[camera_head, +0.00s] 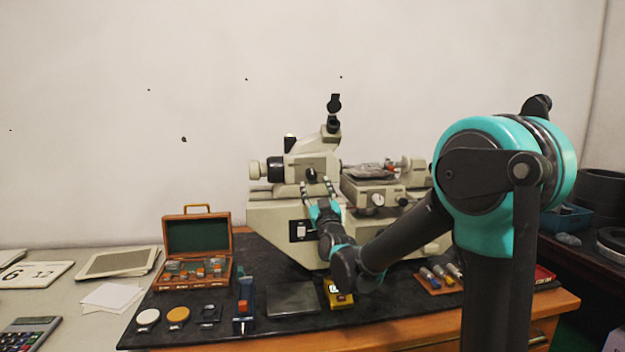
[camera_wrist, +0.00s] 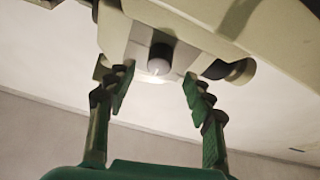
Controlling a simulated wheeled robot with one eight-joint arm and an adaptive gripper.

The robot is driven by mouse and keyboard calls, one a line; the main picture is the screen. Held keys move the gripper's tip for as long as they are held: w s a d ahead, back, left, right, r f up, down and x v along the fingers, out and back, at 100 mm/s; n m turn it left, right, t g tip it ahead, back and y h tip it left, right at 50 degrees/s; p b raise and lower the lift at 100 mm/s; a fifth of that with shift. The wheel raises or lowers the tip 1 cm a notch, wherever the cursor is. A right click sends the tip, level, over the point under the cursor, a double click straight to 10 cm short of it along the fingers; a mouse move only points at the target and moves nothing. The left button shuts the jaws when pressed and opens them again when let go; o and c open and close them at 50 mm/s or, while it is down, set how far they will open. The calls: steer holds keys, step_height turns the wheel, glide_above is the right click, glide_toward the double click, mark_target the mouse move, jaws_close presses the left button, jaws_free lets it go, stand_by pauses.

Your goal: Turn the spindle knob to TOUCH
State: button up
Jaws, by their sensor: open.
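The beige measuring machine (camera_head: 265,222) stands on the dark mat. On its front is a small dark knob (camera_head: 311,175), which looks like the spindle knob. It also shows in the wrist view as a dark round knob (camera_wrist: 160,58) on a pale block. My gripper (camera_head: 317,190) is at the machine's front, just below the knob in the picture. In the wrist view my gripper (camera_wrist: 158,82) is open, its fingers apart to either side of the knob, with gaps on both sides. No setting label or pointer can be read.
An open wooden case (camera_head: 197,252) with small blocks stands left of the machine. A yellow block (camera_head: 338,296) and a dark flat plate (camera_head: 292,298) lie in front. Several small tools (camera_head: 438,277) lie at the right. A calculator (camera_head: 28,334) is at the far left.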

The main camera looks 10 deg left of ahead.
mark_target(312, 177)
steer(key=shift+x, duration=2.45)
steer(key=c, duration=1.2)
